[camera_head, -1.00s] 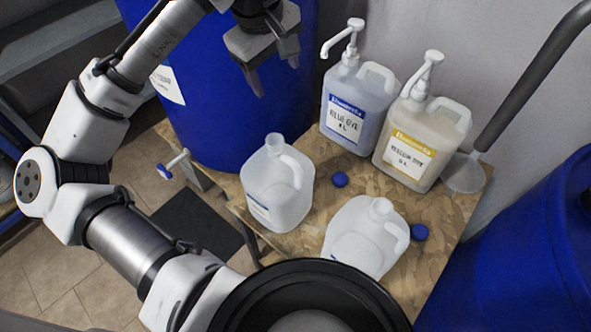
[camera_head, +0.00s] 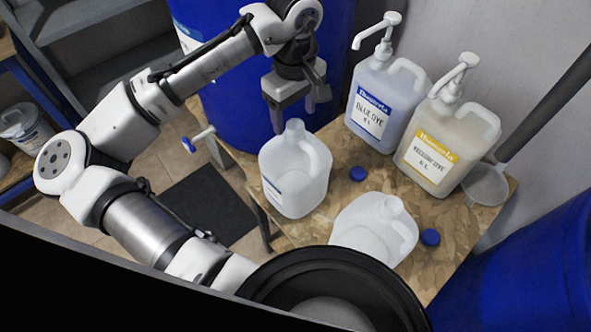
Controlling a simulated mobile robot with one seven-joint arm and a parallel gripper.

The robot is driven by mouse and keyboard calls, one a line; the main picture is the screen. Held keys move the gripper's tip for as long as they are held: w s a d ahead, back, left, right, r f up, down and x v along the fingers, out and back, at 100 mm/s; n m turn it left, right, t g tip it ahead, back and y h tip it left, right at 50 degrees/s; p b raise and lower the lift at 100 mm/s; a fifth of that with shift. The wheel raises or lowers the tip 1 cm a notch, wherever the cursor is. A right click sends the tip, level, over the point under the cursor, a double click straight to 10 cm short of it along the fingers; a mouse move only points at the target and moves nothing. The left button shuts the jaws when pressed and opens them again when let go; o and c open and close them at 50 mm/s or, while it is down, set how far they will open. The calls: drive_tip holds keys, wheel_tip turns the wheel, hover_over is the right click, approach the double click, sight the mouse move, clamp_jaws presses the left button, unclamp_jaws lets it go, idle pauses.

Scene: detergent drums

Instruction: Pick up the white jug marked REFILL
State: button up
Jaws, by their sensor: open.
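Two white translucent jugs without caps are on the wooden table. The upright left jug (camera_head: 292,180) has a partly visible label low on its left side. The right jug (camera_head: 370,232) is nearer, and its lower part is hidden behind a black round rim. I cannot read REFILL on either. My gripper (camera_head: 293,118) is open and empty, pointing down with its fingers around or just above and behind the left jug's neck. I cannot tell whether they touch it.
A blue dye jug (camera_head: 383,100) and a yellow dye jug (camera_head: 443,145), both with pumps, stand close on the right. Blue caps (camera_head: 358,174) (camera_head: 430,237) lie on the table (camera_head: 325,228). Blue drums stand behind (camera_head: 228,95) and at right (camera_head: 530,270). A scoop (camera_head: 487,185) lies at the right edge.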

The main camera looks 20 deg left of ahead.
drive_tip(key=f, duration=0.5)
drive_tip(key=shift+s+d+p, duration=0.15)
drive_tip(key=shift+s+p, duration=0.05)
drive_tip(key=shift+p, duration=0.2)
drive_tip(key=c, duration=1.4)
drive_tip(key=shift+c, duration=0.2)
